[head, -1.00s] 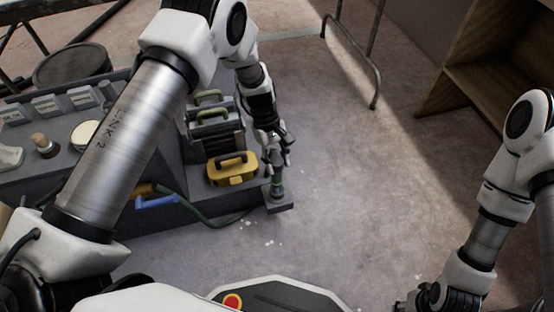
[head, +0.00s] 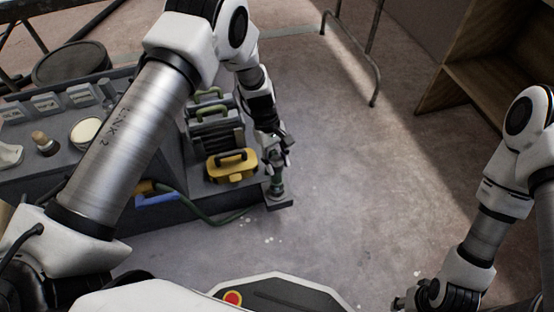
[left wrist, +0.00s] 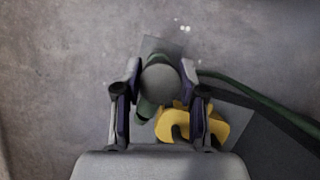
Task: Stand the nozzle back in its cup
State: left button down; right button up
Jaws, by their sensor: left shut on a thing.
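The nozzle (left wrist: 160,82) has a round grey end and green parts. In the left wrist view it sits between the fingers of my left gripper (left wrist: 160,98), which is shut on it. In the head view my left gripper (head: 277,163) is above a small grey foot plate (head: 281,204), with the green lower part of the nozzle (head: 277,187) roughly upright below the fingers. I cannot make out the cup separately, nor whether the nozzle is seated in it. My right gripper (head: 408,302) is at the bottom edge, partly cut off; its jaws are unclear.
A green hose (head: 205,216) runs along the grey bench front to the foot plate. A yellow case (head: 232,166) with a dark handle stands close left of my left gripper. Grey cases with green handles (head: 211,113) stand behind it. The floor (head: 350,200) to the right is clear.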

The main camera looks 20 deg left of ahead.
aim_at(277, 174)
pick_arm(q)
jog(key=shift+f+b, duration=0.8)
jog(key=shift+f, duration=1.05)
jog(key=c, duration=0.6)
grip_release()
